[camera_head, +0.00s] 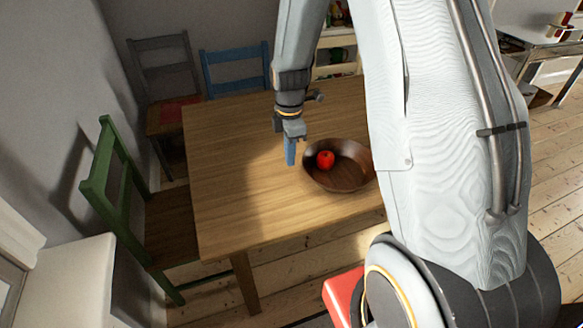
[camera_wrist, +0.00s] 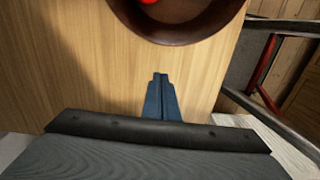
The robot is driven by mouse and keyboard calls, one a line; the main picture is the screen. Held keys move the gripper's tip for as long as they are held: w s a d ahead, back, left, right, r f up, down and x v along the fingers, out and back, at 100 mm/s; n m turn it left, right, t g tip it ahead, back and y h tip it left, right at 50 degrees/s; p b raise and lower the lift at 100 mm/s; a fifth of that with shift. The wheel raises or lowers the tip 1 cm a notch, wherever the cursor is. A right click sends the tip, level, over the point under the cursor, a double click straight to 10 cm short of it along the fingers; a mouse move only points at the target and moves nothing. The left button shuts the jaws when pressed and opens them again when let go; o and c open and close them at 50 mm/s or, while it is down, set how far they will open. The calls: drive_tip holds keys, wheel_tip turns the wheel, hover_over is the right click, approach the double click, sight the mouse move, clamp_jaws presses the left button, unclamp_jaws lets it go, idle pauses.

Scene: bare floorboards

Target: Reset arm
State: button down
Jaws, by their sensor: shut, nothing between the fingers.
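My gripper (camera_head: 290,152) points down over the wooden table (camera_head: 235,190), just left of a brown bowl (camera_head: 345,180). Its blue fingers are together with nothing between them. In the wrist view the shut fingers (camera_wrist: 160,92) show in front of the table top (camera_wrist: 100,70), below the bowl (camera_wrist: 195,37) in the picture. A red apple (camera_head: 325,159) lies in the bowl, and part of it shows at the top of the wrist view (camera_wrist: 148,2). My arm hides the right part of the table in the head view.
A green chair (camera_head: 105,165) stands at the table's left side. A blue chair (camera_head: 235,70) and a grey chair (camera_head: 163,70) stand behind it. A metal-topped side table (camera_head: 535,38) is at the far right. The table's left half is clear. Floorboards (camera_head: 550,200) are open at right.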

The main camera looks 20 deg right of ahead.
drive_tip(key=shift+r+b, duration=0.4)
drive_tip(key=shift+r, duration=1.6)
